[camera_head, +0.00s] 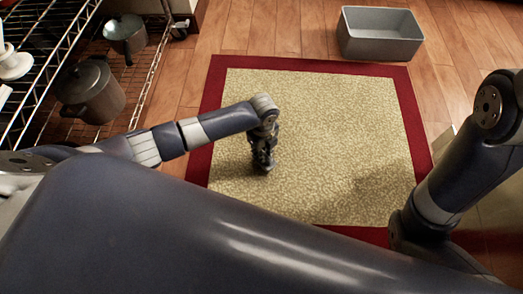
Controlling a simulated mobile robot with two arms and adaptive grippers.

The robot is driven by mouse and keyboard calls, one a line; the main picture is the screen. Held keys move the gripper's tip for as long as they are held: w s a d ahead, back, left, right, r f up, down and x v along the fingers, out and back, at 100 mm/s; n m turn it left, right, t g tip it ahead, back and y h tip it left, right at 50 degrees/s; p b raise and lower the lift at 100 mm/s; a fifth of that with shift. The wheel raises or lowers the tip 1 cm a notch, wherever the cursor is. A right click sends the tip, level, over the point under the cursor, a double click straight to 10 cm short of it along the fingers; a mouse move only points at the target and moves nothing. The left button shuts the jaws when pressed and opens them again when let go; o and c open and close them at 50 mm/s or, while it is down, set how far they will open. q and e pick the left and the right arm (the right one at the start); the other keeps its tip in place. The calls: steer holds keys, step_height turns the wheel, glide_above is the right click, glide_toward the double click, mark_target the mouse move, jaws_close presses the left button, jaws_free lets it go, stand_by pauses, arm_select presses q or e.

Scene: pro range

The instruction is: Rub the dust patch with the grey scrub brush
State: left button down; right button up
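My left arm reaches in from the left, and its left gripper (263,163) points down at the left part of a tan rug with a red border (300,78). The gripper is small and dark here; I cannot tell whether its fingers are open or shut, or whether they hold the grey scrub brush. No brush can be made out apart from the gripper. A darker area shows on the rug at the lower right; I cannot tell whether it is the dust patch or shadow. My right arm is at the right, with its gripper hidden.
A grey open bin (380,47) stands on the wood floor (290,30) beyond the rug. At the left is a wire rack (150,85) with a grey lidded pot (92,92) and a greenish pot (126,32). The rug's middle is clear.

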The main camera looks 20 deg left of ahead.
arm_select(q)
steer(key=shift+f, duration=0.35)
